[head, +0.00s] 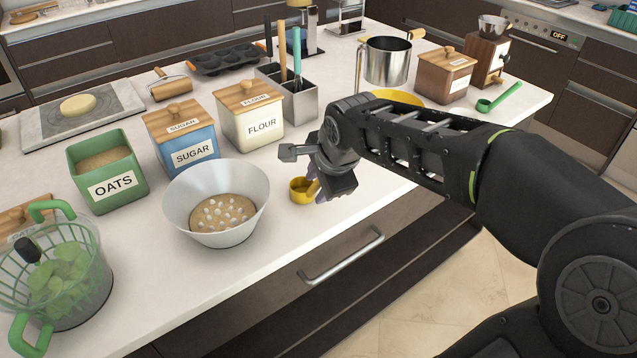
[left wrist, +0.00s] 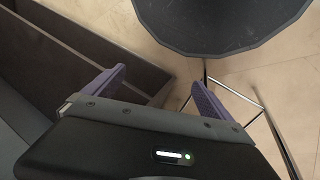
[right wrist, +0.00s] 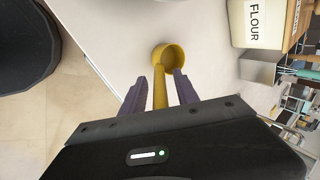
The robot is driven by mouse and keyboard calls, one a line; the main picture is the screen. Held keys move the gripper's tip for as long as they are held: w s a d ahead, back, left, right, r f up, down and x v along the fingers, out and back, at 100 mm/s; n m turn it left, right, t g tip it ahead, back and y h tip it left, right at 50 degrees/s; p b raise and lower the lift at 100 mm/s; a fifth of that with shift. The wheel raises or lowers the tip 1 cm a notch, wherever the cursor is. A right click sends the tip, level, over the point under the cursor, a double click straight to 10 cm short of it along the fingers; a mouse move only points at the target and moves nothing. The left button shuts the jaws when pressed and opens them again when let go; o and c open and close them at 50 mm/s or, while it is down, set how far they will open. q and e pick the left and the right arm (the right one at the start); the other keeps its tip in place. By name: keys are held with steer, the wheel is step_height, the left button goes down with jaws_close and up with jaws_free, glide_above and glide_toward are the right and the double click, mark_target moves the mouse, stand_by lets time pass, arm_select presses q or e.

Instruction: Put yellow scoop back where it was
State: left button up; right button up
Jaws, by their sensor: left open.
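The yellow scoop (head: 301,191) is a small round cup with a straight handle, at the counter's front edge, right of the white bowl. In the right wrist view the scoop's cup (right wrist: 168,57) lies beyond my fingertips and its handle runs back between them. My right gripper (right wrist: 159,78) is closed in around the handle; finger contact is hard to see. In the head view the gripper (head: 322,186) is partly hidden by its own wrist. I cannot tell whether the scoop touches the counter. My left gripper (left wrist: 158,77) is open and empty, above the floor beside a dark drawer.
The white bowl (head: 240,226) holds dough with white bits. Behind stand the flour canister (head: 262,126), sugar canister (head: 192,154) and oats box (head: 114,184). A yellow plate-like item (head: 402,97) and a green scoop (head: 500,98) lie at right. A salad spinner (head: 88,300) stands at left.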

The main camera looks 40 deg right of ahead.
steer(key=shift+o, duration=0.2)
steer(key=shift+r, duration=0.15)
steer(key=shift+r, duration=0.15)
steer(key=v, duration=1.1)
steer(key=shift+s+r, duration=0.25)
steer(key=shift+r, duration=0.1)
